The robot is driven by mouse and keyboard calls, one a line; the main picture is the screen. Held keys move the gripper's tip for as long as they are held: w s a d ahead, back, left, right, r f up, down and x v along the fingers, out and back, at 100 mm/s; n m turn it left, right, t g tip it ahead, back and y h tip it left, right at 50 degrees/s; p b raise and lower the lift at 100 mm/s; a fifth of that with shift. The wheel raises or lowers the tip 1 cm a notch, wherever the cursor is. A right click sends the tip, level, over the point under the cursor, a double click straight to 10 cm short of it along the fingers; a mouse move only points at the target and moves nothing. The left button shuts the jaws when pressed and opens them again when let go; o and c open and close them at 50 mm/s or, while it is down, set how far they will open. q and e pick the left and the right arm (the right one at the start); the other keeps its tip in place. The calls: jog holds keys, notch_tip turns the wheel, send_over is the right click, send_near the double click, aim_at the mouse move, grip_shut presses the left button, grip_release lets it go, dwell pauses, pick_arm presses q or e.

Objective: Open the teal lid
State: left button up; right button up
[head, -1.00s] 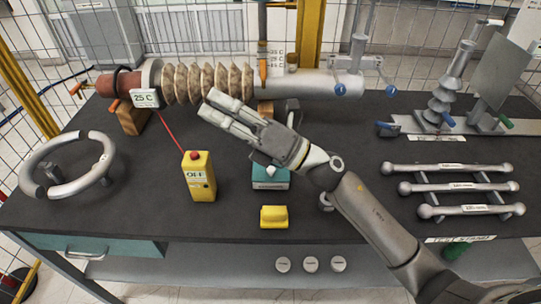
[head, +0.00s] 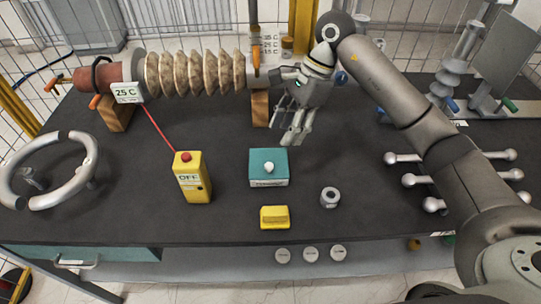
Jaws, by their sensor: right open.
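The teal lid (head: 281,159) sits on a small box on the dark table, with a round pale knob (head: 268,168) on its top. A label shows on the box's front face. My right gripper (head: 294,138) is open and points down, just behind and to the right of the lid, apart from the knob. Its fingers show nothing between them. My left gripper is not in view.
A yellow OFF box (head: 192,177) stands left of the lid. A yellow block (head: 274,217) and a metal nut (head: 330,197) lie in front. The ribbed bushing (head: 195,74) on wooden supports lies behind. A grey ring (head: 45,192) is at left, metal bars (head: 420,181) at right.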

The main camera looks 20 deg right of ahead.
aim_at(269, 165)
jog(key=p+x, duration=0.2)
jog(key=x, duration=0.6)
jog(key=shift+s+a+f, duration=0.15)
jog(key=shift+a+f, duration=0.1)
jog(key=shift+a, duration=0.05)
jog(key=shift+x, duration=0.85)
jog(key=shift+c, duration=0.3)
grip_shut()
